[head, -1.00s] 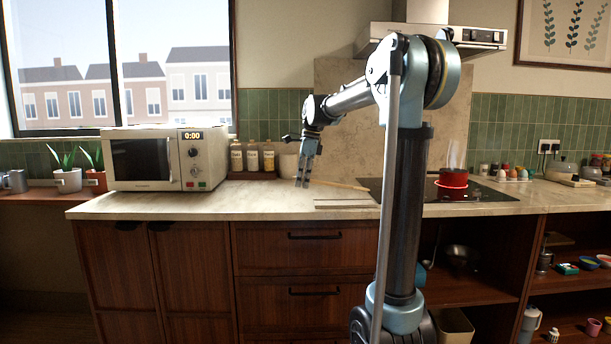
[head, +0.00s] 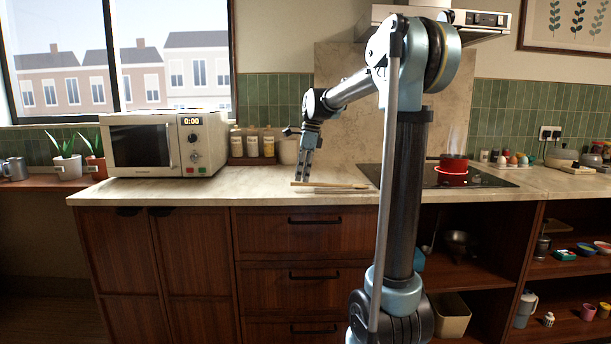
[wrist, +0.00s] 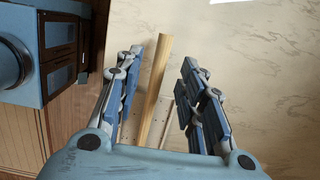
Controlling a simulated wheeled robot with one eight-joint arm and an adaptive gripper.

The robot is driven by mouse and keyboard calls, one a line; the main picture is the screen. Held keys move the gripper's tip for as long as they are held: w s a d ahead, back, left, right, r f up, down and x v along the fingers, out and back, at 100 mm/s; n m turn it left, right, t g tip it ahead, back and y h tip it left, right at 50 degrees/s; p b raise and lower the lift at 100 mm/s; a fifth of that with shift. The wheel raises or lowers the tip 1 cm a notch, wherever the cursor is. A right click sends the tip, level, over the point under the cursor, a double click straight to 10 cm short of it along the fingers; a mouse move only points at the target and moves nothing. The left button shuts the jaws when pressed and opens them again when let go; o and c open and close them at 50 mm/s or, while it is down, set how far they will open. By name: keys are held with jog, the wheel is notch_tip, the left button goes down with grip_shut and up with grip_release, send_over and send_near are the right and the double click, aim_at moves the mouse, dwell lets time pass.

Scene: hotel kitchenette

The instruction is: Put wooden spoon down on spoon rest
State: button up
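The wooden spoon (head: 345,186) shows as a long thin light-brown stick lying nearly level at the counter's front, right of the microwave. My gripper (head: 303,179) points down over the stick's left end. In the wrist view, the stick (wrist: 154,88) runs between the two spread fingers, nearer the left finger and clear of the right one. The gripper looks open, not closed on it. A pale, flat, dotted piece (wrist: 171,112) lies under the stick; it may be the spoon rest, but I cannot tell for sure. The spoon's bowl is not clearly visible.
The microwave (head: 165,145) stands to the left on the counter (head: 240,185). The black cooktop (head: 480,178) with a red pot (head: 453,163) is to the right. The counter between microwave and gripper is clear.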

notch_tip(320, 180, up, 12)
jog(key=d, duration=0.2)
jog(key=shift+f, duration=0.15)
dwell(0.4)
jog(key=shift+d, duration=0.15)
jog(key=s+d+f+n+t+h, duration=0.1)
jog(key=s+d+f+n, duration=0.4)
jog(key=s, duration=0.4)
jog(key=s+d+f+n, duration=0.3)
jog(key=s+f, duration=0.4)
jog(key=s, duration=0.1)
jog(key=s+d+f+n, duration=0.3)
jog(key=s+f+n, duration=0.2)
jog(key=s+f, duration=0.4)
jog(key=s+d+f+n+t+h, duration=0.1)
jog(key=s+d+f+n, duration=0.2)
jog(key=f, duration=1)
jog(key=s+n, duration=0.2)
jog(key=s, duration=0.3)
jog(key=shift+s+f, duration=0.25)
jog(key=shift+s, duration=0.15)
jog(key=shift+w+f, duration=0.2)
jog(key=shift+w, duration=0.25)
